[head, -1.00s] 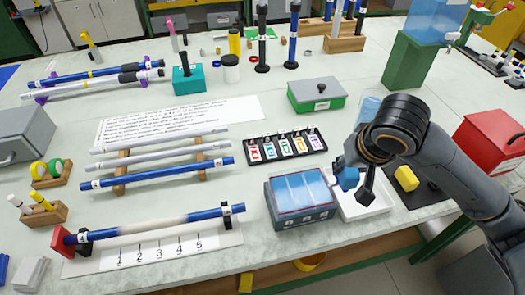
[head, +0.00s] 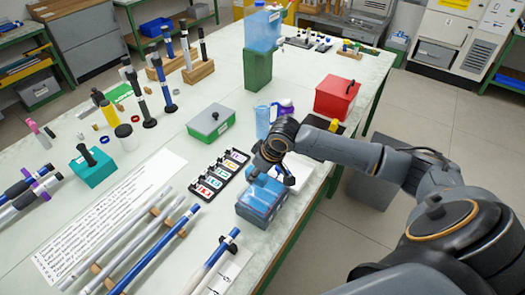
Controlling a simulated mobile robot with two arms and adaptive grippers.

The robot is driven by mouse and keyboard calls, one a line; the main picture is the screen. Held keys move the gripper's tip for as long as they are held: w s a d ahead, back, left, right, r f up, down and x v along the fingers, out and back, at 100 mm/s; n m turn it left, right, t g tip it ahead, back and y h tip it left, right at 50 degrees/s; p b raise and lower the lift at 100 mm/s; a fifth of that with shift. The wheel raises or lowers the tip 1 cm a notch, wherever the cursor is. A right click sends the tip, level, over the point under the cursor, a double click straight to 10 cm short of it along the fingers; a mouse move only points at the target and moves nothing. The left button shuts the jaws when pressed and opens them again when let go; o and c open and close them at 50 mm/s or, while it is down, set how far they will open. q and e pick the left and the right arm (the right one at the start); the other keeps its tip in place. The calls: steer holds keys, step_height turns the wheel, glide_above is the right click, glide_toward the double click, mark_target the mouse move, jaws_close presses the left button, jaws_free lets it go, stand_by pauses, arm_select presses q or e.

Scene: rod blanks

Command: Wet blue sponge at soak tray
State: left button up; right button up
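My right gripper (head: 268,162) is over the area between the blue clear-lidded box and the white soak tray (head: 303,172). It seems shut on the blue sponge (head: 280,170), of which only a small patch shows between the dark fingers. The tray is largely hidden behind my gripper and wrist, so I cannot tell whether the sponge touches its bottom. My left gripper is not in view.
The blue clear-lidded box (head: 262,203) stands close beside my gripper. A label rack (head: 220,175), green-grey box (head: 211,124), blue jug (head: 263,122) and red box (head: 337,97) stand around. A yellow sponge (head: 335,126) is behind my forearm. Rods lie at front left.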

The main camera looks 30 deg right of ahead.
steer(key=shift+n, duration=0.3)
steer(key=f+b, duration=0.2)
steer(key=d+f+b, duration=0.1)
steer(key=f+b, duration=0.1)
steer(key=d+f+b, duration=0.1)
steer(key=f+b, duration=0.1)
steer(key=b, duration=0.1)
steer(key=shift+w+d+f, duration=0.15)
steer(key=shift+d+f, duration=0.1)
steer(key=shift+f, duration=0.25)
steer(key=shift+f+b, duration=0.55)
steer(key=shift+f, duration=1.2)
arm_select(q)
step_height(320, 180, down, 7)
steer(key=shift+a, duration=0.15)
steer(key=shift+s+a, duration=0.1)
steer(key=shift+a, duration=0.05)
arm_select(e)
steer(key=shift+f, duration=0.1)
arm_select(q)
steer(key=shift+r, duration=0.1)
